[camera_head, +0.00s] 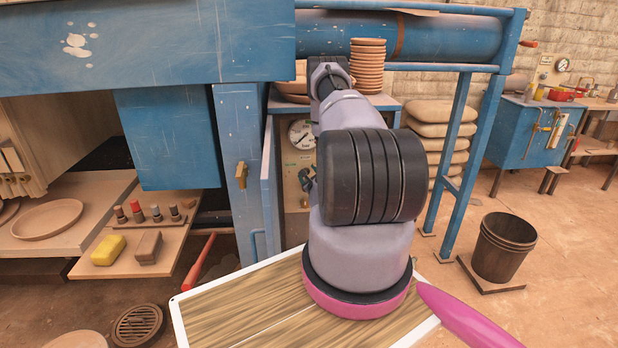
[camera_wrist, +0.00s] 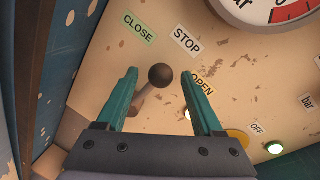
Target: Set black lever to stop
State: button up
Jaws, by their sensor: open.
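The black lever (camera_wrist: 161,76) shows in the wrist view as a round black knob on a shaft that runs down and left. My gripper (camera_wrist: 159,78) is open, with one teal finger on each side of the knob. I see no clear contact. Above the knob are a green CLOSE label (camera_wrist: 139,28) and a white STOP label (camera_wrist: 186,41). A yellow OPEN label (camera_wrist: 202,86) is partly covered by the right finger. The knob sits below STOP, between CLOSE and OPEN.
A pressure gauge (camera_head: 302,134) is on the beige panel (camera_head: 291,160), beside a blue post (camera_head: 238,165). In the wrist view a lit lamp (camera_wrist: 274,148) sits by an OFF label (camera_wrist: 257,128). Stacked plates (camera_head: 367,65) stand above. A bucket (camera_head: 502,245) is at right.

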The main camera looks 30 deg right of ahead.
jog(key=v, duration=1)
jog(key=shift+s, duration=0.25)
jog(key=shift+a, duration=0.15)
